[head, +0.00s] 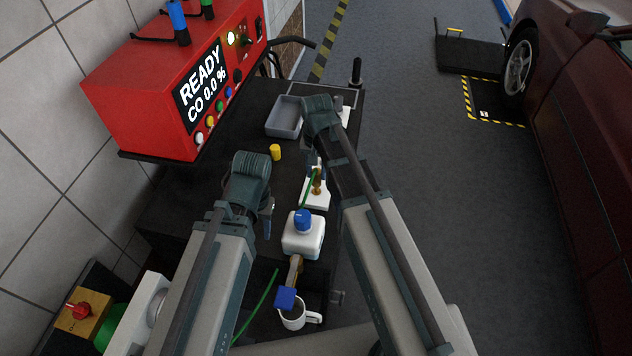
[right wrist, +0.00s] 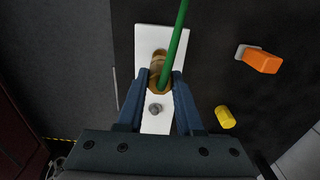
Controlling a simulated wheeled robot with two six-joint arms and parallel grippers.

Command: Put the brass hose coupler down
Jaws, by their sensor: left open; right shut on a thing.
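The brass hose coupler (right wrist: 154,77) is between the fingers of my right gripper (right wrist: 160,85), which is shut on it. It also shows in the head view (head: 318,184). A green hose (right wrist: 177,35) runs from the coupler. Below the coupler is a white plate (right wrist: 145,40) with a grey knob (right wrist: 155,107); I cannot tell whether the coupler touches the plate. The plate also shows in the head view (head: 315,199). My left gripper (head: 268,207) is open at the left of the plate, its fingers mostly hidden by its own arm.
A yellow cylinder (head: 275,152), a grey tray (head: 284,117), a white bottle with a blue cap (head: 303,238) and a white mug (head: 293,318) stand on the dark top (head: 190,205). A red analyser (head: 150,100) is at the left. An orange block (right wrist: 262,61) shows in the wrist view.

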